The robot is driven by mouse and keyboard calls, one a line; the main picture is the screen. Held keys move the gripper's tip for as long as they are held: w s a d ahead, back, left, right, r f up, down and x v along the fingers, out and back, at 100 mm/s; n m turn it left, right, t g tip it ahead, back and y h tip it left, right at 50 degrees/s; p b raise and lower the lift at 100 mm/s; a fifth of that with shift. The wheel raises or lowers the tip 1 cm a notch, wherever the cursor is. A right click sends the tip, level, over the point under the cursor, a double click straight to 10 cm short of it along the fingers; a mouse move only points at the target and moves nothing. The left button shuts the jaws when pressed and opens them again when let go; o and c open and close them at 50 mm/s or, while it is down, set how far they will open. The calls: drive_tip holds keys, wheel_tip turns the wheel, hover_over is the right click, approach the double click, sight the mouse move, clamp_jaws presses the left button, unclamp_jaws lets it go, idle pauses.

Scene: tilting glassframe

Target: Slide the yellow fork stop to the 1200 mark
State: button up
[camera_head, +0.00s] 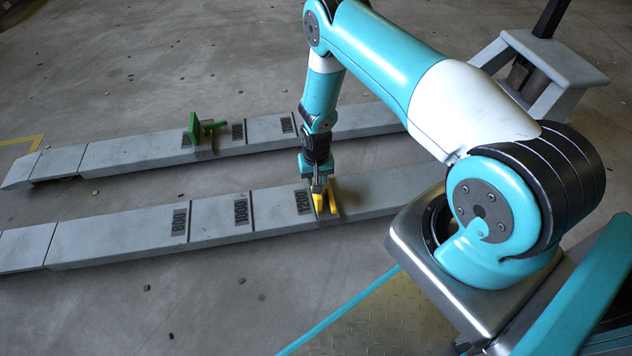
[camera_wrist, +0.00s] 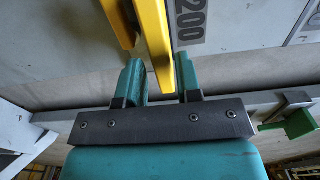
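The yellow fork stop (camera_head: 332,199) sits on the near grey fork, just right of the 1200 mark (camera_head: 302,201). In the wrist view the stop (camera_wrist: 150,40) shows close up, with part of the printed mark (camera_wrist: 191,22) to its right and a dark line between them. My gripper (camera_head: 318,188) is down at the stop. In the wrist view its two teal fingers (camera_wrist: 162,78) stand on either side of the stop's yellow upright. Narrow gaps seem to show beside the upright, so the fingers look open around it. Contact at the fingertips is unclear.
The near fork (camera_head: 115,236) also carries the 800 (camera_head: 180,222) and 1000 (camera_head: 241,212) marks. A parallel far fork (camera_head: 135,152) bears a green stop (camera_head: 196,129). Bare floor lies between the forks. A grey bracket (camera_head: 545,65) stands at the upper right.

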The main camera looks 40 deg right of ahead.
wheel_tip(320, 180, up, 13)
drive_tip(key=p, duration=0.4)
drive_tip(key=s+a+r+n+y, duration=0.1)
drive_tip(key=s+a+r+n, duration=0.1)
drive_tip(key=a+r, duration=0.5)
drive_tip(key=s+a+r+n+y, duration=0.1)
drive_tip(key=a+r+n, duration=0.1)
drive_tip(key=r, duration=0.9)
drive_tip(key=s+a+r+n+y, duration=0.15)
drive_tip(key=a+r, duration=0.35)
drive_tip(key=r, duration=0.5)
drive_tip(key=s+a+r+n, duration=0.3)
drive_tip(key=s+r, duration=0.3)
drive_tip(key=s, duration=0.4)
drive_tip(key=s+a+r+n, duration=0.3)
drive_tip(key=s+r, duration=0.4)
drive_tip(key=s, duration=0.4)
wheel_tip(320, 180, up, 36)
drive_tip(key=p, duration=3.7)
drive_tip(key=shift+w+y, duration=0.15)
drive_tip(key=shift+y, duration=0.2)
